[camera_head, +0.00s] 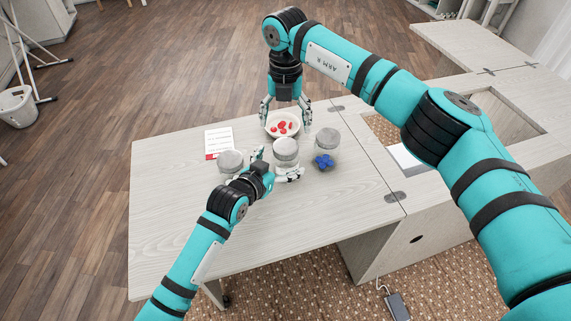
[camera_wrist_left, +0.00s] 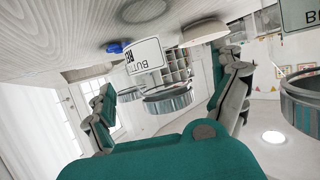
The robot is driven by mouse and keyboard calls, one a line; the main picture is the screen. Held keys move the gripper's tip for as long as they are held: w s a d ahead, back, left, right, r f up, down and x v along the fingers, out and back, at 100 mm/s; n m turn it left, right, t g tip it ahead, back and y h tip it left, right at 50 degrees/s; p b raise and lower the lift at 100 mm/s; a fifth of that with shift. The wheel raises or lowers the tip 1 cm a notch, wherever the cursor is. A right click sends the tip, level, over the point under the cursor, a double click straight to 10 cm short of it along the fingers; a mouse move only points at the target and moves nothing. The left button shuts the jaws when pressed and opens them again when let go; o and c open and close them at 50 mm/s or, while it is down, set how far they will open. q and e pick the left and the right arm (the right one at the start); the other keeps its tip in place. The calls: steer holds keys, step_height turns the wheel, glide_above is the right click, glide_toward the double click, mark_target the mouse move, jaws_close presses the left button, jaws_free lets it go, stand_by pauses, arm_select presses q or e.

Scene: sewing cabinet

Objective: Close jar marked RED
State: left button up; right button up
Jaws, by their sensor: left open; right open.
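The middle jar (camera_head: 286,157) stands upright on the cabinet top with a grey lid on top; how firmly the lid sits I cannot tell. In the left wrist view, which is upside down, its label (camera_wrist_left: 146,55) shows "BUTT" and "RE", and its metal lid (camera_wrist_left: 168,99) appears between my fingers. My left gripper (camera_head: 280,163) is open, with one finger on each side of this jar; contact is unclear. My right gripper (camera_head: 286,111) is open, pointing down at the white bowl (camera_head: 270,131), which holds red buttons (camera_head: 281,127). Its fingers straddle the bowl's far part.
Lidded jars stand to the left (camera_head: 231,161) and right (camera_head: 327,140). Blue buttons (camera_head: 323,161) lie in front of the right jar. A white card with a red strip (camera_head: 218,142) lies behind the left jar. The tabletop's front left (camera_head: 165,225) is clear.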

arm_select(q)
steer(key=shift+x, duration=2)
